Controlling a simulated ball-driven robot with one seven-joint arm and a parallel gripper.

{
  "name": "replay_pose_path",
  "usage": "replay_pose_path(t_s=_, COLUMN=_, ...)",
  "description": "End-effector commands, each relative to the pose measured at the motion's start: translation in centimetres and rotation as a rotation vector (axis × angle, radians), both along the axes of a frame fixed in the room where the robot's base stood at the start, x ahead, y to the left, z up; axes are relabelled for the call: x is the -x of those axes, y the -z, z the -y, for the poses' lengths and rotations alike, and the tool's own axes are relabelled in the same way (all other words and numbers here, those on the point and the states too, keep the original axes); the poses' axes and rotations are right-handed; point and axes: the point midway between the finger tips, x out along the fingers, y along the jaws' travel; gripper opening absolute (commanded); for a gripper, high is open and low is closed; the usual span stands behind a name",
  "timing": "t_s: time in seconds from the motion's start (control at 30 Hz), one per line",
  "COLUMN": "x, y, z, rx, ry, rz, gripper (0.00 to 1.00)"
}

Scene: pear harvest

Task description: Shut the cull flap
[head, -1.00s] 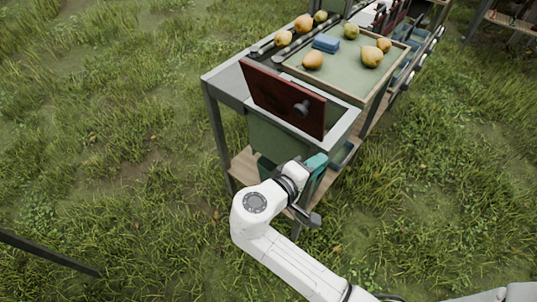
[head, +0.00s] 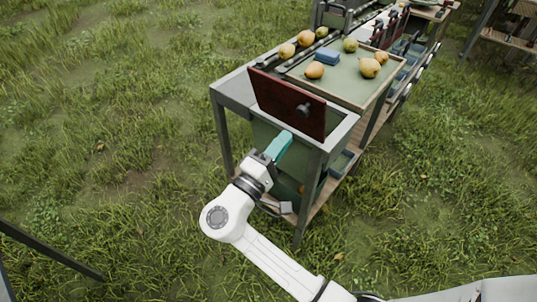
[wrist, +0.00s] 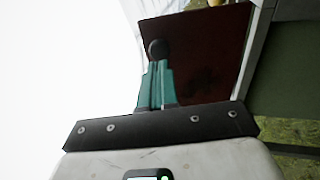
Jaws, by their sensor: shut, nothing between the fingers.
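The cull flap is a dark red panel (head: 287,102) that stands raised, tilted up, over the near end of the bench. A round dark knob (head: 304,109) sits on its face. In the wrist view the flap (wrist: 205,52) is in front of my gripper, and the knob (wrist: 158,48) shows just beyond the fingertips. My gripper (head: 283,138) has teal fingers, shut and empty, below and left of the knob, in front of the green bin side. In the wrist view the fingers (wrist: 156,72) are together; I cannot tell whether they touch the knob.
A tray (head: 345,93) with pears and a blue block (head: 327,57) lies behind the flap. More pears rest on rails at its left. The bench has a grey leg (head: 307,198) near my arm. Open grass lies to the left.

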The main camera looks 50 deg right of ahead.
Motion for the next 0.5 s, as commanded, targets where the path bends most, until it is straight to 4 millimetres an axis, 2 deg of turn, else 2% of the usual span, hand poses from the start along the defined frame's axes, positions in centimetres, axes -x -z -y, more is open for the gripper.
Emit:
replay_pose_path(t_s=0.03, x=0.0, y=-0.5, z=1.0, rx=0.000, ry=0.004, rz=0.000, gripper=0.00)
replay_pose_path(t_s=0.2, x=-0.2, y=-1.2, z=3.5, rx=-0.001, ry=0.002, rz=0.000, gripper=0.00)
replay_pose_path(t_s=0.5, x=-0.4, y=-1.5, z=5.2, rx=-0.001, ry=-0.001, rz=0.000, gripper=0.00)
